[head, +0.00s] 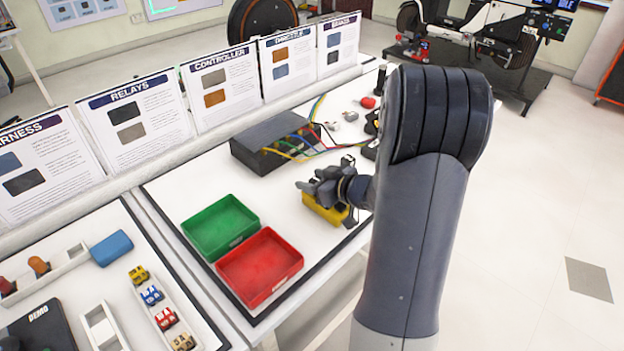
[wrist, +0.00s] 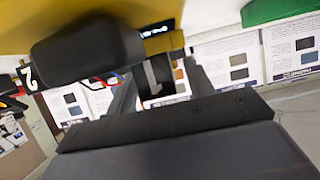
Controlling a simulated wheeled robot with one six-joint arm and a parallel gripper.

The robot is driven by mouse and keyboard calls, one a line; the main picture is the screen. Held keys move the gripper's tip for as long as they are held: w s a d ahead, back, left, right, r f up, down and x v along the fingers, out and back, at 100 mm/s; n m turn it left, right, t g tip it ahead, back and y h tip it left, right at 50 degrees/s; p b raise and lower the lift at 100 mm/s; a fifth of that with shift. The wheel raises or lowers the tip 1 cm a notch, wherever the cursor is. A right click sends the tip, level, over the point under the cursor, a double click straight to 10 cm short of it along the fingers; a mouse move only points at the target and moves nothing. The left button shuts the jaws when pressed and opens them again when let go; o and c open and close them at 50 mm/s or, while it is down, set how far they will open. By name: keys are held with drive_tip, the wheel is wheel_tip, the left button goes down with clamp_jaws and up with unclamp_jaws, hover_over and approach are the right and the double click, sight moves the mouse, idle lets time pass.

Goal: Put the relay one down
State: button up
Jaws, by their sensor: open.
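My gripper (head: 322,190) is open over the right part of the bench, beside the dark box with coloured wires. A yellow block-like thing (head: 325,209) shows just under its fingers; I cannot tell whether it touches them or rests on the bench. In the wrist view a yellow body (wrist: 215,14) fills the top, and a dark rounded block (wrist: 88,50) lies in front of it. A black piece marked "2" (wrist: 28,77) shows at the left. I cannot tell which of these, if any, is relay one.
A green tray (head: 221,228) and a red tray (head: 260,268) stand empty left of my gripper. The dark wired box (head: 265,142) is behind them. Upright cards, one reading RELAYS (head: 133,120), line the back. A white rack (head: 158,312) holds several coloured parts at lower left.

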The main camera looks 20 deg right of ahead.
drive_tip(key=p+v, duration=0.2)
drive_tip(key=v, duration=0.9)
drive_tip(key=shift+s+d, duration=0.1)
drive_tip(key=shift+s, duration=0.05)
drive_tip(key=shift+c, duration=0.2)
idle(1.3)
